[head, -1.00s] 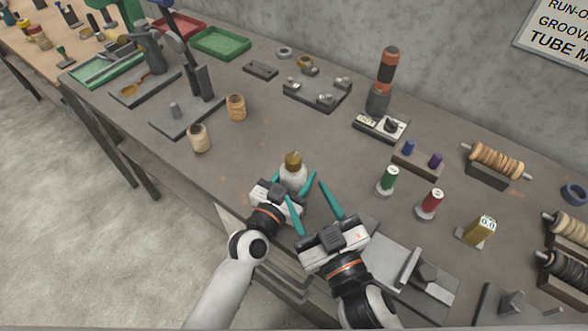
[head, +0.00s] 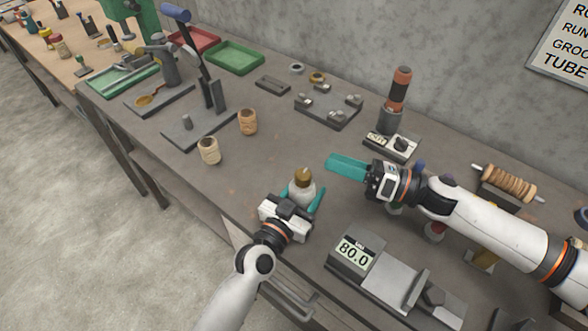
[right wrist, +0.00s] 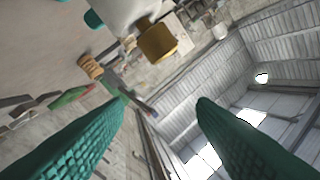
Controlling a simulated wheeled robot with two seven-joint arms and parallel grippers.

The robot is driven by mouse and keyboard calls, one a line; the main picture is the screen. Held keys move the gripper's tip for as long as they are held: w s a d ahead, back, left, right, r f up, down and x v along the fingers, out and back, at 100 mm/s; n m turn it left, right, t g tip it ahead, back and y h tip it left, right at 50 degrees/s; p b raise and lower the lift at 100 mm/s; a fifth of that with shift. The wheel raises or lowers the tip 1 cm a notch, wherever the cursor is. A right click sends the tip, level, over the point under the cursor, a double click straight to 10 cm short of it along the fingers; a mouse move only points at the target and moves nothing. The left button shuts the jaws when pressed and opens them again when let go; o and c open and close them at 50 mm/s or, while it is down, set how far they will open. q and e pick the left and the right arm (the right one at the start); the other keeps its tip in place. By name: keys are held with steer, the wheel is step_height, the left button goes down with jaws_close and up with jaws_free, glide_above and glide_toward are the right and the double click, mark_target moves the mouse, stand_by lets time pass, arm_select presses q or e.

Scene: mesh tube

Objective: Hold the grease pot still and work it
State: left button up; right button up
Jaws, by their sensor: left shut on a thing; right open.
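The grease pot (head: 300,196) is a small white pot with a brass cap (head: 303,175). It stands upright near the table's front edge in the head view. My left gripper (head: 302,201) is shut on its white body, with one teal finger on each side. My right gripper (head: 332,164) is open and empty. It lies level to the right of the pot, pointing left, apart from it. In the right wrist view the pot (right wrist: 122,10) and its brass cap (right wrist: 158,41) show above the open teal fingers (right wrist: 160,98).
Two tan cups (head: 209,151) stand to the left. A grey instrument reading 80.0 (head: 352,253) sits at the front right. My right arm covers parts of several small bottles.

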mark_target(294, 182)
steer(key=a+f+n, duration=0.1)
steer(key=a+n, duration=0.1)
steer(key=a, duration=0.1)
steer(key=a+n+g, duration=0.1)
steer(key=a+n, duration=0.2)
steer(key=a+f+n, duration=0.1)
steer(key=a+n, duration=0.2)
steer(key=shift+a+f+g, duration=0.15)
steer(key=shift+f+g, duration=0.15)
steer(key=shift+g, duration=0.1)
steer(key=shift+s, duration=0.1)
steer(key=c, duration=1)
steer(key=shift+s+t, duration=0.1)
steer(key=shift+t, duration=0.2)
steer(key=m+t+h, duration=0.1)
steer(key=t, duration=0.1)
steer(key=shift+a+m+t, duration=0.1)
steer(key=shift+m+t, duration=0.2)
steer(key=shift+m, duration=0.1)
steer(key=shift+w+m+t+h, duration=0.25)
steer(key=shift+m+t+h, duration=0.25)
steer(key=shift+t+h, duration=0.15)
